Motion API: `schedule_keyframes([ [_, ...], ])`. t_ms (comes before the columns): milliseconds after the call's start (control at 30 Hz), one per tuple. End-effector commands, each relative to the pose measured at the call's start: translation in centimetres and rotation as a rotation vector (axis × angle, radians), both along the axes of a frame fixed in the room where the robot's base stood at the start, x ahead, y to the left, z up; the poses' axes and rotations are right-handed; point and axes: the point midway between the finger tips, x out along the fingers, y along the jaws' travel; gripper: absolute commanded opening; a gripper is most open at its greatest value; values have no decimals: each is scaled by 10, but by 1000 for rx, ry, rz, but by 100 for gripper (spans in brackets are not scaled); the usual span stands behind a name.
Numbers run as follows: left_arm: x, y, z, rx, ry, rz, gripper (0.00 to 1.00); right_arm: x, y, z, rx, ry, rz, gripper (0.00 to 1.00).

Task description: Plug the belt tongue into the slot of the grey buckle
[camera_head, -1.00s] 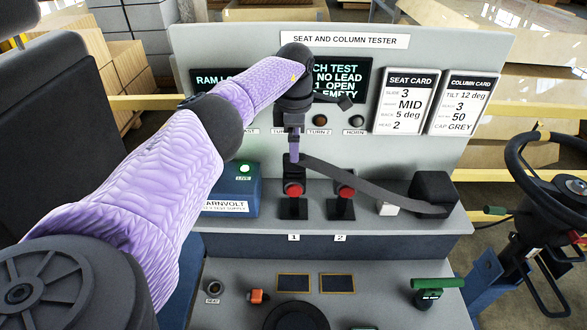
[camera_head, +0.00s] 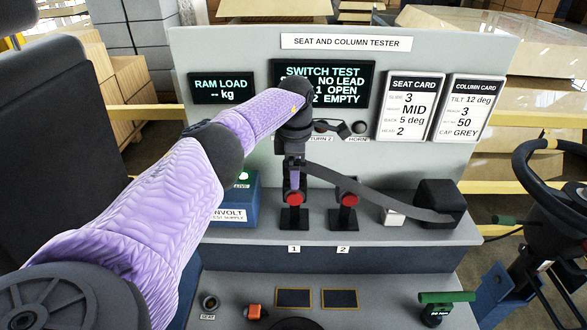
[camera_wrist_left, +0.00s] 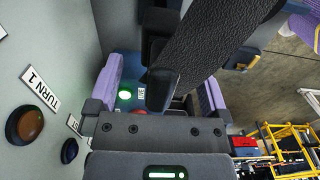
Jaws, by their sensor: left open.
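My left gripper (camera_head: 293,182) is open, pointing down over the buckle on stand 1 (camera_head: 294,212), which is dark with a red button. A similar buckle with a red button stands on stand 2 (camera_head: 347,215). The dark belt (camera_head: 385,195) runs from the black box (camera_head: 440,200) at the right up to my gripper. In the left wrist view the belt (camera_wrist_left: 215,50) leads to a dark end piece (camera_wrist_left: 160,88) between my spread fingers (camera_wrist_left: 160,95). The tongue tip and slot are hidden, and I cannot tell whether they meet. My right gripper is not in view.
The tester panel (camera_head: 230,60) stands behind; its screen (camera_head: 318,85) reads "1 OPEN" and "2 EMPTY". A blue supply box (camera_head: 240,200) is left of stand 1. A steering wheel (camera_head: 545,170) is at the right. The front of the shelf (camera_head: 390,235) is clear.

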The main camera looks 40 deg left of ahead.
Motion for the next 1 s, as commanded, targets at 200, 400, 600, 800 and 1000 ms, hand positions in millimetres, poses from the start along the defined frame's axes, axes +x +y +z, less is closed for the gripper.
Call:
schedule_keyframes([
  [200, 0, 0, 0, 0, 0, 0, 100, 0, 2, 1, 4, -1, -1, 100],
  [400, 0, 0, 0, 0, 0, 0, 100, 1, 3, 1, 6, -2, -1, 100],
  [600, 0, 0, 0, 1, -1, 1, 100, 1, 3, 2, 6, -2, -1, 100],
  [800, 0, 0, 0, 1, -1, 1, 77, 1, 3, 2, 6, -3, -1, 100],
  [1000, 0, 0, 0, 0, 0, 0, 34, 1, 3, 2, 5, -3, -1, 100],
])
